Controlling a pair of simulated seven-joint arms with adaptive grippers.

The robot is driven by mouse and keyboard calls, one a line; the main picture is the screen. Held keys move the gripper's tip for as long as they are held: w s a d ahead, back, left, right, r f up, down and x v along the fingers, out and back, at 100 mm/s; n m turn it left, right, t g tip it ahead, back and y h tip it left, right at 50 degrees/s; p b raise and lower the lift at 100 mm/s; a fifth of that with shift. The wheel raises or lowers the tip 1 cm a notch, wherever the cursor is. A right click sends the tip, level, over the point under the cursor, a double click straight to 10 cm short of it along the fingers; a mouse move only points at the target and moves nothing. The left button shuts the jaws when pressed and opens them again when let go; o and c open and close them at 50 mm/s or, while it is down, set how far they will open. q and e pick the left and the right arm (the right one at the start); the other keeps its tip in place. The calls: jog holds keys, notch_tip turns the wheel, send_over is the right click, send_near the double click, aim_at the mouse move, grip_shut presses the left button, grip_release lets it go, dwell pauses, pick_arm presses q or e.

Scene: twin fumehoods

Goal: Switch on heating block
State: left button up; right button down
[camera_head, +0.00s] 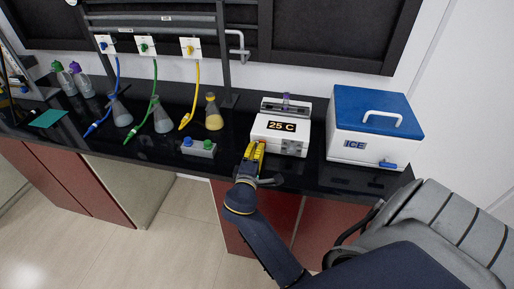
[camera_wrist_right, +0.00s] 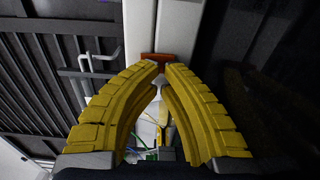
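The heating block (camera_head: 262,133) is a white box on the black bench, with a dark display reading "25 C" (camera_head: 282,126) and a purple-topped item in its top. My right gripper (camera_head: 258,146), with yellow fingers, is at the block's left front side. In the right wrist view its fingertips (camera_wrist_right: 162,68) come close together, with nothing visibly gripped. A small red-orange part (camera_wrist_right: 158,57), which looks like a switch, shows right at the tips against the white side (camera_wrist_right: 180,25). I cannot tell whether the tips touch it. My left gripper is not in view.
A white ice box (camera_head: 345,149) with a blue lid stands close to the right of the block.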

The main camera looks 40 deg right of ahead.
jog(key=v, duration=0.6)
jog(key=shift+a+f, duration=0.15)
jog(key=shift+f, duration=0.15)
jog(key=shift+s+a+r, duration=0.35)
jog(key=shift+s+a, duration=0.1)
jog(key=shift+a, duration=0.05)
